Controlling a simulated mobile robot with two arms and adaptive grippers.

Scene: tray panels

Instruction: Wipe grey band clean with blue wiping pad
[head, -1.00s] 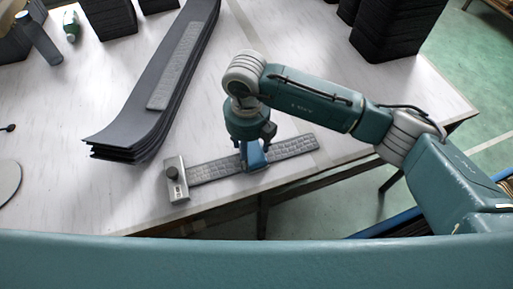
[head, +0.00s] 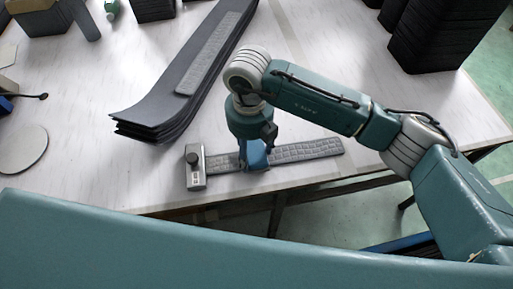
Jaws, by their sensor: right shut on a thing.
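My right gripper (head: 258,142) is shut on the blue wiping pad (head: 256,157), pointing down. The pad is over a grey textured band (head: 305,150) that lies near the table's front edge, and it appears to touch it. The pad and gripper hide part of the band left of its middle. A grey block with a dark knob (head: 196,168) is at the band's left end, close to the pad. My left gripper is not in view.
A stack of dark curved panels (head: 150,118) lies behind and to the left, with another grey textured strip (head: 212,58) on top. Black stacks (head: 440,35) stand at the back right. A round disc (head: 22,148) lies at the left.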

